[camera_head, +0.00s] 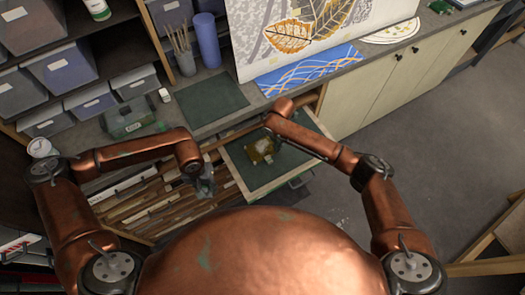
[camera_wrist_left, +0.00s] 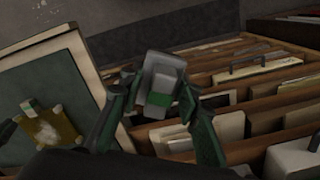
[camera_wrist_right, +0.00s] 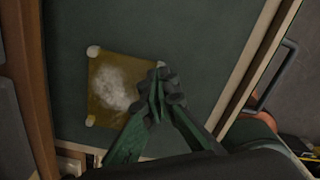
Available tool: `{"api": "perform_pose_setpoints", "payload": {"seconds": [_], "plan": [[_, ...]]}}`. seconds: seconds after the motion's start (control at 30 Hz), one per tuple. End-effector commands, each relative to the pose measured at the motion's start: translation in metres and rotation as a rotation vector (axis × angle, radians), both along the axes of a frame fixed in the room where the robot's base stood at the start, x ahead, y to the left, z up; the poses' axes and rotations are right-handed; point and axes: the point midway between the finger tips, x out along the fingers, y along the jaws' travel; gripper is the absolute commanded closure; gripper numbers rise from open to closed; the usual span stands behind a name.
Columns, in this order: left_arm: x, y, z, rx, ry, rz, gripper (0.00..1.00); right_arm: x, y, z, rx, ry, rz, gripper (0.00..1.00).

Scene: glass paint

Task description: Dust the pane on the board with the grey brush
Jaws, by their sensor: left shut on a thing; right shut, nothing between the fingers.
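The pane (camera_head: 262,147) is an amber square lying on the dark green board (camera_head: 290,150), which is pulled out from the counter. In the right wrist view the pane (camera_wrist_right: 108,100) has a pale, dusty patch in its middle and whitish bits at its corners. My left gripper (camera_head: 205,188) is off the board's left side, above the drawers. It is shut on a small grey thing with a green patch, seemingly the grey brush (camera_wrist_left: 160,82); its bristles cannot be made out. My right gripper (camera_wrist_right: 160,85) is shut and empty at the pane's right edge; contact cannot be told.
Open slots with upright sheets (camera_wrist_left: 255,85) lie beside the board. The counter holds a green mat (camera_head: 212,105), a green box (camera_head: 130,118), a pot of brushes (camera_head: 184,60) and a blue patterned sheet (camera_head: 308,68). The board's right part is bare.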

Motion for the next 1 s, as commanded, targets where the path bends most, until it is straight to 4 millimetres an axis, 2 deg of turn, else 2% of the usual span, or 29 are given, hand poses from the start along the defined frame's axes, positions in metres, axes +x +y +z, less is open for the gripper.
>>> {"api": "perform_pose_setpoints", "payload": {"seconds": [0.53, 1.0], "plan": [[0.000, 0.000, -0.003, 0.000, 0.001, 0.000, 0.89, 0.000, 0.000, -0.007, 0.000, 0.000, 0.000, 1.00], [0.001, 0.000, 0.031, 0.000, -0.009, 0.000, 0.89, 0.000, 0.000, 0.025, -0.001, -0.002, 0.000, 1.00]]}}
